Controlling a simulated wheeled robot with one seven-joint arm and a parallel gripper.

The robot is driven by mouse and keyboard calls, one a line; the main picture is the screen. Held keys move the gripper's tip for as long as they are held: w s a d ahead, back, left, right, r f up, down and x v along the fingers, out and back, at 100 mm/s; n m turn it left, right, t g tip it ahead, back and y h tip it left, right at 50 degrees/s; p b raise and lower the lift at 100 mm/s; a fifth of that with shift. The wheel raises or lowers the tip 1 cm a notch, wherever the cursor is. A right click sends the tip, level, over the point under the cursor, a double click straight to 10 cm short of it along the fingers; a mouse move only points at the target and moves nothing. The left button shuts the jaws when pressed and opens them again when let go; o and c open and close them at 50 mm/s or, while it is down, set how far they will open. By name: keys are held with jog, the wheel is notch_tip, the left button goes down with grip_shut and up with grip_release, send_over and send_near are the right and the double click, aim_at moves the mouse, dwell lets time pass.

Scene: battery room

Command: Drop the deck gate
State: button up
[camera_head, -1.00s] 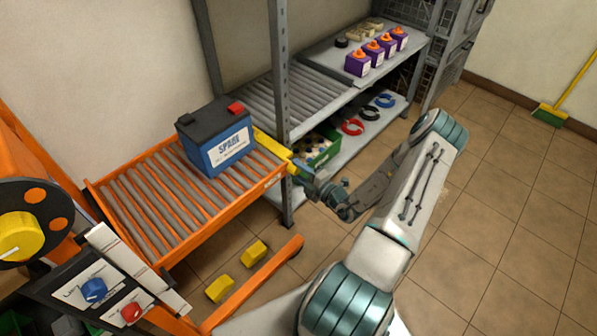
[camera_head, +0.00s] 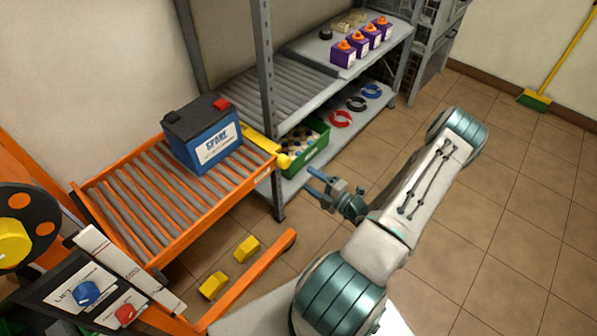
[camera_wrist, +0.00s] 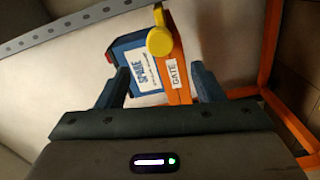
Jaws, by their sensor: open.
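The orange roller deck (camera_head: 150,262) has a yellow bar (camera_head: 263,146) along its shelf-side end. In the wrist view, an orange plate labelled GATE (camera_wrist: 174,74) carries a round yellow end (camera_wrist: 160,41). A blue and black battery labelled SPARE (camera_head: 205,140) sits on the rollers; its label also shows in the wrist view (camera_wrist: 146,70). My gripper (camera_head: 318,186) is open and empty, a short way right of the deck's corner. In the wrist view the gate plate appears between my fingers, beyond their tips. I cannot tell the exact gap.
A grey shelf rack (camera_head: 266,80) stands against the deck's end, with a green bin (camera_head: 312,158) low on it. An orange floor leg (camera_head: 262,270) and two yellow blocks (camera_head: 246,249) lie below the deck.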

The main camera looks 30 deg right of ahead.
jog(key=v, duration=0.3)
jog(key=shift+s+d, duration=0.1)
jog(key=shift+s, duration=0.2)
jog(key=s+a+r+n+g+y+p, duration=0.1)
jog(key=a+r+n+g+y+p, duration=0.15)
jog(key=a+r+n+g, duration=0.85)
jog(key=a+r+n+g+y+p, duration=0.25)
jog(key=a+r+n+g, duration=0.2)
jog(key=r+n, duration=0.8)
jog(key=s+a+r+n+h+p, duration=0.1)
jog(key=s+r+n+h, duration=0.2)
jog(key=r+n, duration=0.3)
jog(key=s+a+r+n+t+h+p, duration=0.1)
jog(key=r+n, duration=0.5)
jog(key=n, duration=0.7)
jog(key=s+a+r+n+h+p, duration=0.3)
jog(key=s+r+n+h, duration=0.2)
jog(key=n, duration=0.4)
jog(key=shift+a+r+h, duration=0.15)
jog(key=shift+r+h, duration=0.55)
jog(key=shift+h, duration=0.4)
